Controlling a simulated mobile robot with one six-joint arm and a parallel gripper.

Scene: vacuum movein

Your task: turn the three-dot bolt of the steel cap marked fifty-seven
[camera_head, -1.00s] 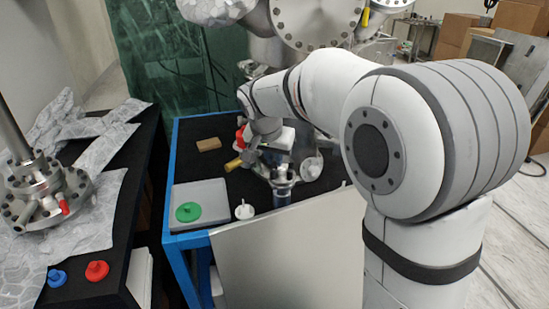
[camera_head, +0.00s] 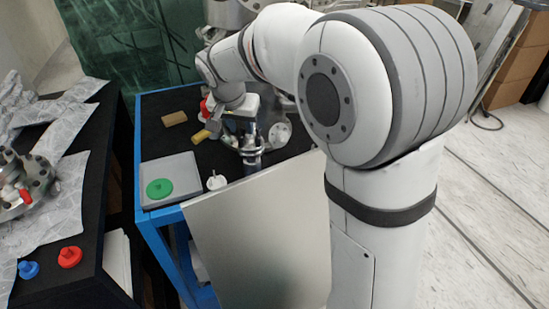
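My white arm reaches over the black-topped table (camera_head: 205,155) with the blue frame. My gripper (camera_head: 250,158) is at the arm's far end, low over the table among steel parts, small and partly covered by my own arm. I cannot tell whether its fingers are open or shut. A round steel part (camera_head: 280,134) shows just right of it. I cannot make out a number fifty-seven or a three-dot bolt on any part.
A grey tray (camera_head: 182,170) with a green knobbed disc (camera_head: 159,188) and a white knobbed piece (camera_head: 216,182) stand left of my gripper. A tan block (camera_head: 174,118) lies behind. A pale panel (camera_head: 255,235) leans in front. The left bench holds red (camera_head: 70,257) and blue (camera_head: 28,269) pieces.

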